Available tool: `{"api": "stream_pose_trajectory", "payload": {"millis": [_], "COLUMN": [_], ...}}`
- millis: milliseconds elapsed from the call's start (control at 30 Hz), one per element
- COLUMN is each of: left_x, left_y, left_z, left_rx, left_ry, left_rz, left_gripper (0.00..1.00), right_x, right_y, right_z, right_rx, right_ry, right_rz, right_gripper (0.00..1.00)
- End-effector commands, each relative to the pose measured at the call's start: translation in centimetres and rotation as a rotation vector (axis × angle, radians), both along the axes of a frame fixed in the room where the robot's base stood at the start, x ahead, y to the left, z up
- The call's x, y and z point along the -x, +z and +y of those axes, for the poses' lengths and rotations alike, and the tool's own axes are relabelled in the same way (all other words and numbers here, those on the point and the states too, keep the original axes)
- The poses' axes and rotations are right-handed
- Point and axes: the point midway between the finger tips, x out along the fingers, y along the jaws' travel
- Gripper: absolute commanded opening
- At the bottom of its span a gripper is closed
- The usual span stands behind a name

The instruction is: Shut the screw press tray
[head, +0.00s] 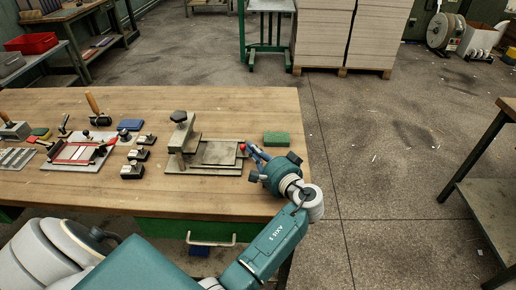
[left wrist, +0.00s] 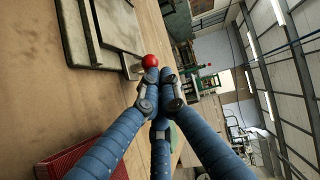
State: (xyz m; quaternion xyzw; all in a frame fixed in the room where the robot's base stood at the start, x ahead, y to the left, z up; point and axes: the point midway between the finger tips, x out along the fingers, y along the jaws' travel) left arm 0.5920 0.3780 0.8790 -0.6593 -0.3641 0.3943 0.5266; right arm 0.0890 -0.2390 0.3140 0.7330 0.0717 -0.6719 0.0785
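The screw press (head: 182,135) stands on a grey base plate on the wooden bench. Its flat tray (head: 220,153) sticks out to the right of the upright, with a red ball knob (head: 243,147) at its right end. My right gripper is not in view.
A green pad (head: 276,139) lies just behind my left gripper. The bench's right edge is close to my gripper. Board stacks (head: 322,35) stand behind.

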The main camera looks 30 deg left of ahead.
Motion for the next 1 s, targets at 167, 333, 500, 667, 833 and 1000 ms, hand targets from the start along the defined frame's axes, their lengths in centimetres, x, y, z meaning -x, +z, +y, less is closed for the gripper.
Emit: {"api": "stream_pose_trajectory", "payload": {"millis": [167,333,500,667,833,1000], "left_x": [2.8,4.8,5.6,5.6,5.6,5.4], "left_y": [0.4,0.3,0.2,0.2,0.1,0.2], "left_z": [4.6,7.9,9.2,9.3,9.3,9.5], "left_rx": [-0.005,-0.003,-0.002,-0.001,-0.002,-0.002], "left_ry": [0.006,0.003,0.001,0.001,0.001,0.002], "left_rz": [0.003,0.000,-0.001,-0.002,-0.001,0.000], "left_gripper": [0.00,0.00,0.00,0.00,0.00,0.00], "right_x": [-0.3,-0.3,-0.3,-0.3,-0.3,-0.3], "right_y": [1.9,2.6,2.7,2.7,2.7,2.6], "right_z": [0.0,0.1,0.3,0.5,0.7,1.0], "right_rx": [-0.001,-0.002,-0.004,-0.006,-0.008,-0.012], "right_ry": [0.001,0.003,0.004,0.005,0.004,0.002], "right_rz": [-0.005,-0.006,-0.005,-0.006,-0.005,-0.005], "right_gripper": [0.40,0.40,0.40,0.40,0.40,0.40]}}
